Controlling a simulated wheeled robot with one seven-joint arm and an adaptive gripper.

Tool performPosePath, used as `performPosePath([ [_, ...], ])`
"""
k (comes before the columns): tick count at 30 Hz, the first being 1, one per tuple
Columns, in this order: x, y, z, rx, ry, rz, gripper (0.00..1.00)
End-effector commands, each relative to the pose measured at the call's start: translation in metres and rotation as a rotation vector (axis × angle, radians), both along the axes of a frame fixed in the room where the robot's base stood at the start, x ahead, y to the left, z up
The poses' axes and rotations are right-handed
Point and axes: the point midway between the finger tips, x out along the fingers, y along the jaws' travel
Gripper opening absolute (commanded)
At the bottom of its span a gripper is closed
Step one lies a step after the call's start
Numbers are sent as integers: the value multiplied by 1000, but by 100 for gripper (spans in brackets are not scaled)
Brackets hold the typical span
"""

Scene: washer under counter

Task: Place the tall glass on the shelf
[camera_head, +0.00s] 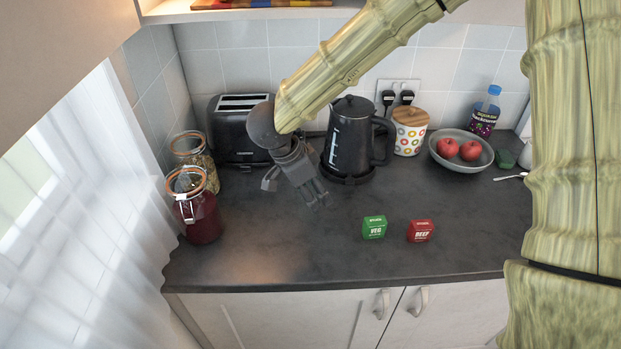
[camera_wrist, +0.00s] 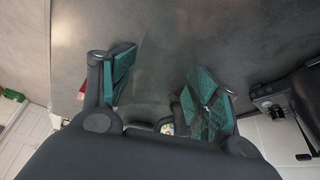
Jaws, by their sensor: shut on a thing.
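My gripper (camera_head: 316,197) is over the dark counter, in front of the toaster and left of the kettle, with its fingers angled down and right. In the wrist view, its green-padded fingers (camera_wrist: 162,62) are shut on the tall glass (camera_wrist: 163,75). The glass is clear and shows only as a faint outline between the pads. I cannot make out the glass in the head view, nor whether its base touches the counter. The shelf (camera_head: 165,13) is at the top edge of the head view, above the tiled wall, with a colourful board (camera_head: 262,3) on it.
The kettle (camera_head: 352,140) stands close right of my gripper, the toaster (camera_head: 235,130) behind it. Two jars, one red (camera_head: 198,215), stand left. Green (camera_head: 374,227) and red (camera_head: 420,231) boxes lie near the front. A fruit bowl (camera_head: 455,163) is right. The front-left counter is clear.

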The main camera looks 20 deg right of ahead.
Motion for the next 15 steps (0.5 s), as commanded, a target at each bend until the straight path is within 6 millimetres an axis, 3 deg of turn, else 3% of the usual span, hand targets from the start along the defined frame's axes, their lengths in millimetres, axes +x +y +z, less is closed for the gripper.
performPosePath([
  [7,45,-12,-2,0,1,-4,30],
  [15,63,-17,-5,0,0,-3,30],
])
